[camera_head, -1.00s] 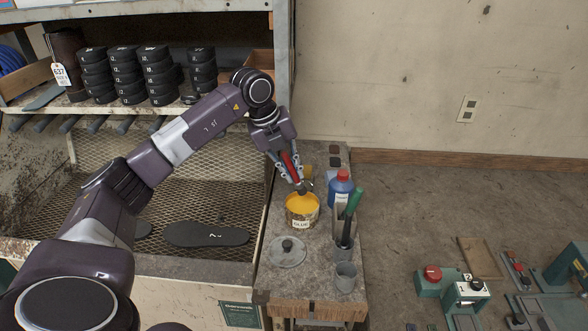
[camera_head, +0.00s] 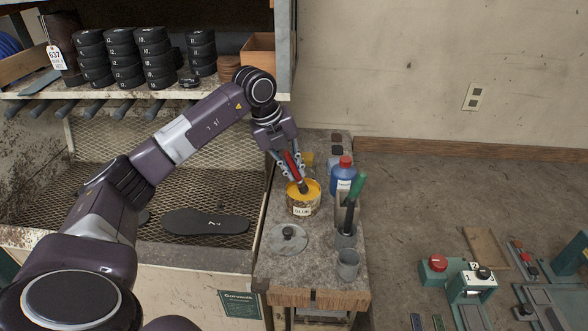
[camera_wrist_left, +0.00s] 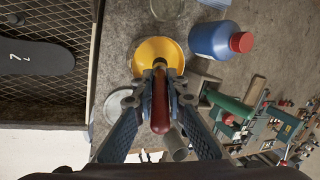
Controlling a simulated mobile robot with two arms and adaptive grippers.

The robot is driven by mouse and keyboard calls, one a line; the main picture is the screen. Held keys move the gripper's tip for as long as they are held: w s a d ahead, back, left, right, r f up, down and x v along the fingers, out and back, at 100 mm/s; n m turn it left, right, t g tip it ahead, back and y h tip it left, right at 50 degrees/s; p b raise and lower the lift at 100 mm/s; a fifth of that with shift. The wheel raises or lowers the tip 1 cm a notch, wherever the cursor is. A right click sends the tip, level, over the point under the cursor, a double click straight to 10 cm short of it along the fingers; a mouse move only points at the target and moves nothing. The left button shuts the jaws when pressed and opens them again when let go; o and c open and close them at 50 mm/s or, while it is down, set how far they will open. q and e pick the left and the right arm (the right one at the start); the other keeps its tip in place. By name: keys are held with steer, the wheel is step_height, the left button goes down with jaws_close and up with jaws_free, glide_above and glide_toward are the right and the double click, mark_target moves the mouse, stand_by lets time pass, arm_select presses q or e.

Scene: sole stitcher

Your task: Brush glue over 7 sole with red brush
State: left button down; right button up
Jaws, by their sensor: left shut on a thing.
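My left gripper (camera_head: 291,168) is shut on the red brush (camera_head: 293,163). In the left wrist view the red handle (camera_wrist_left: 160,105) sits between my two fingers, over the yellow glue pot (camera_wrist_left: 158,52). The black sole marked 7 (camera_head: 207,222) lies flat on the mesh bench left of the pot. It also shows at the left of the left wrist view (camera_wrist_left: 32,57). My right gripper is not in view.
A blue bottle with a red cap (camera_head: 342,177) stands right of the pot. A green-handled brush (camera_head: 356,187) stands in a grey cup, with another cup (camera_head: 347,265) in front. The lid (camera_head: 289,239) lies in front of the pot. Another sole is mostly hidden behind my arm.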

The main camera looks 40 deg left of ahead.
arm_select(q)
steer(key=shift+f+b, duration=0.4)
steer(key=shift+f, duration=0.2)
stand_by(0.6)
steer(key=shift+s+f, duration=0.1)
steer(key=shift+f, duration=0.05)
stand_by(0.7)
step_height(320, 180, up, 2)
steer(key=shift+r+p, duration=0.1)
steer(key=shift+p, duration=0.85)
steer(key=shift+r+p, duration=1.9)
steer(key=shift+r, duration=0.65)
steer(key=shift+f, duration=0.1)
